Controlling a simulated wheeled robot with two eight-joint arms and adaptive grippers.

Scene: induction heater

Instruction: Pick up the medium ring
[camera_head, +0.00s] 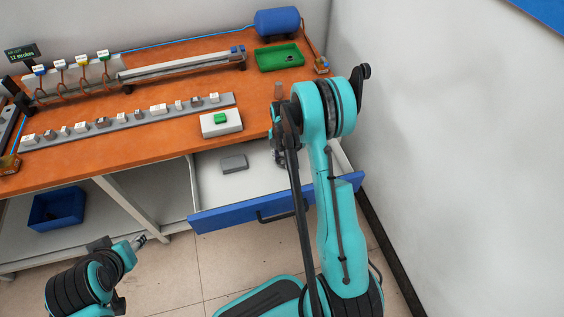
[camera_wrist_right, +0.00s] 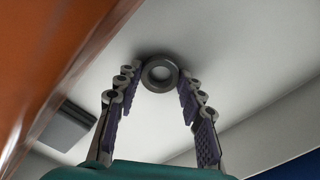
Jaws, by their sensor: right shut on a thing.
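In the head view my right gripper (camera_head: 279,152) is low in the drawer's right part, mostly hidden by my arm, and the ring cannot be made out. My left gripper (camera_head: 138,241) hangs in front of the bench at lower left, away from the drawer; its finger opening is too small to judge.
A grey block (camera_head: 233,163) lies in the drawer, left of my right gripper. The drawer's blue front (camera_head: 240,212) and the orange bench edge (camera_head: 150,156) border the space. A white box with a green top (camera_head: 221,123) stands above on the bench. A wall is at right.

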